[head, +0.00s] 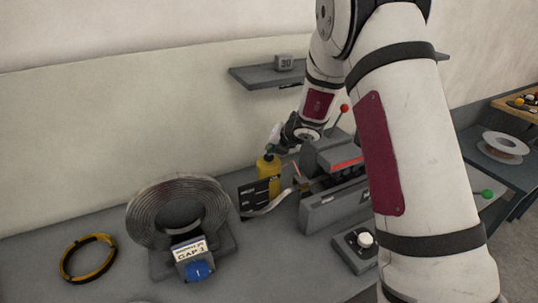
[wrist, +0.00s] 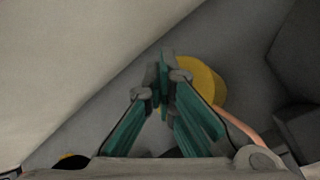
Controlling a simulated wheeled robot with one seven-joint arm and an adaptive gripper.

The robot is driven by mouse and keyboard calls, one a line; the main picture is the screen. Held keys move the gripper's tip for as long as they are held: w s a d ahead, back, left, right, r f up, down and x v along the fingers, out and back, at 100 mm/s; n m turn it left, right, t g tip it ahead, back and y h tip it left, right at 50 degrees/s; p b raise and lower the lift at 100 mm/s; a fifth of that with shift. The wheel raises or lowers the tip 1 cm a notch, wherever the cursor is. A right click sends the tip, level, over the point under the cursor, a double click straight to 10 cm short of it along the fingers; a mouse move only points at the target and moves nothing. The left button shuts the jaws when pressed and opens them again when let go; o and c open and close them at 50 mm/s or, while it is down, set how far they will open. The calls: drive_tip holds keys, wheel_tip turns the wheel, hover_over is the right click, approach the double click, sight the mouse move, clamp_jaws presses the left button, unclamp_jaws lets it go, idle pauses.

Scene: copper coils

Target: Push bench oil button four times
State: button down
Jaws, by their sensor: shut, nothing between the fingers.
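The likely bench oil is a yellow bottle (head: 268,174) standing on the bench near the back wall. In the wrist view its round yellow body (wrist: 207,82) shows just beyond and right of my fingertips. My gripper (head: 284,147) is at the top of the bottle in the head view, with its fingers partly hidden. In the wrist view my gripper (wrist: 166,62) has its green-sided fingers closed together and empty, overlapping the bottle's left edge. The button is hidden or too small to make out, and I cannot tell whether the fingertips touch it.
A grey machine (head: 335,200) stands close right of the bottle, partly behind my arm. A coil on a stand (head: 180,207) and a yellow-black ring (head: 88,258) are at the left. A wall shelf (head: 262,77) is above. A control box with a white knob (head: 356,247) sits in front.

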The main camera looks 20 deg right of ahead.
drive_tip(key=shift+r+p, duration=0.3)
drive_tip(key=shift+r, duration=0.6)
drive_tip(key=shift+r, duration=0.15)
drive_tip(key=shift+r+p, duration=1.1)
drive_tip(key=shift+r, duration=1.3)
drive_tip(key=s+a+r+n+g+y, duration=0.1)
drive_tip(key=s+a+r+n, duration=0.3)
drive_tip(key=s+r+n, duration=0.55)
drive_tip(key=s+a+r+n+y, duration=0.1)
drive_tip(key=s+a+r+n, duration=0.3)
drive_tip(key=s+r+n, duration=0.5)
drive_tip(key=s+d+f+n+g+h, duration=0.1)
drive_tip(key=s+d+n+h, duration=0.1)
drive_tip(key=s+n, duration=0.9)
drive_tip(key=s+d+n+g+h+b, duration=0.1)
drive_tip(key=s+d+n, duration=0.4)
drive_tip(key=s+n, duration=0.7)
drive_tip(key=s+h, duration=0.1)
drive_tip(key=s, duration=0.2)
drive_tip(key=shift+f+h, duration=0.3)
drive_tip(key=shift+f, duration=0.05)
